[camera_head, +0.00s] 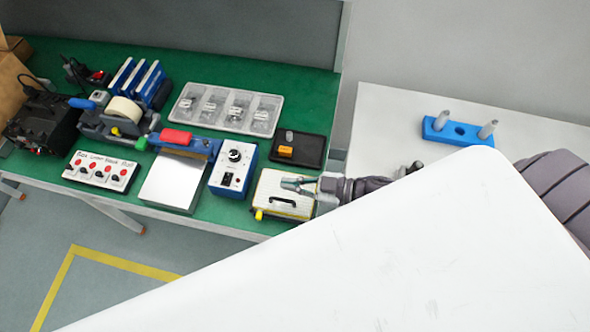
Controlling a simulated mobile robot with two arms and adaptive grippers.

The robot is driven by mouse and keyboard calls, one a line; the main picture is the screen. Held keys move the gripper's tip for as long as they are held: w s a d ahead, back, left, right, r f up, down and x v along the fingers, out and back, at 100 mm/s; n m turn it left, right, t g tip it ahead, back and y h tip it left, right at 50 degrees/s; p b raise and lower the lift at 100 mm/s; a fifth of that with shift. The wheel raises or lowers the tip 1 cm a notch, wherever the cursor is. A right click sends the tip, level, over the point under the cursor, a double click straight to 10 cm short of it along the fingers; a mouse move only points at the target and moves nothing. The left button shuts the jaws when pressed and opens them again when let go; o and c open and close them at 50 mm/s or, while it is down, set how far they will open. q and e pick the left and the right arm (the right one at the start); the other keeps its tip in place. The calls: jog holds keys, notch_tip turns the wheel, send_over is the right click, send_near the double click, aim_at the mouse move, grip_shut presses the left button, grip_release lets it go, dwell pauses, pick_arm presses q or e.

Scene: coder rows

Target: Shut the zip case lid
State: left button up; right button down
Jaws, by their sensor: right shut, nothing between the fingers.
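The zip case (282,207) is a pale, flat box with a dark handle on its front part and a yellow tab at its front left corner. It sits at the front right end of the green table. Its lid looks down or nearly down; I cannot tell whether a gap remains. My right gripper (286,184) is shut and empty, reaching in from the right over the back part of the case. I cannot tell whether its fingertips touch the lid. My left gripper is not in view.
On the green table (225,222), a blue-and-white control box (233,169) stands left of the case and a black tray (297,150) behind it. A white table (385,118) at the right holds a blue peg block (458,131). A large white surface blocks the lower right.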

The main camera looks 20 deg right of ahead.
aim_at(289, 211)
jog(key=shift+s+a+f+n+t+b, duration=0.2)
jog(key=shift+s+a+f+n+b, duration=0.15)
jog(key=shift+s+f+n, duration=0.2)
jog(key=shift+s+a+f+n+t+b, duration=0.2)
jog(key=shift+s+a+f+n+b, duration=0.2)
jog(key=shift+f, duration=0.2)
jog(key=shift+s+a+f+n, duration=0.1)
jog(key=shift+s+f+n, duration=0.1)
jog(key=shift+f+n, duration=0.35)
jog(key=shift+s+a+f+b, duration=0.2)
jog(key=shift+s+f+b, duration=0.1)
jog(key=shift+f+b, duration=0.2)
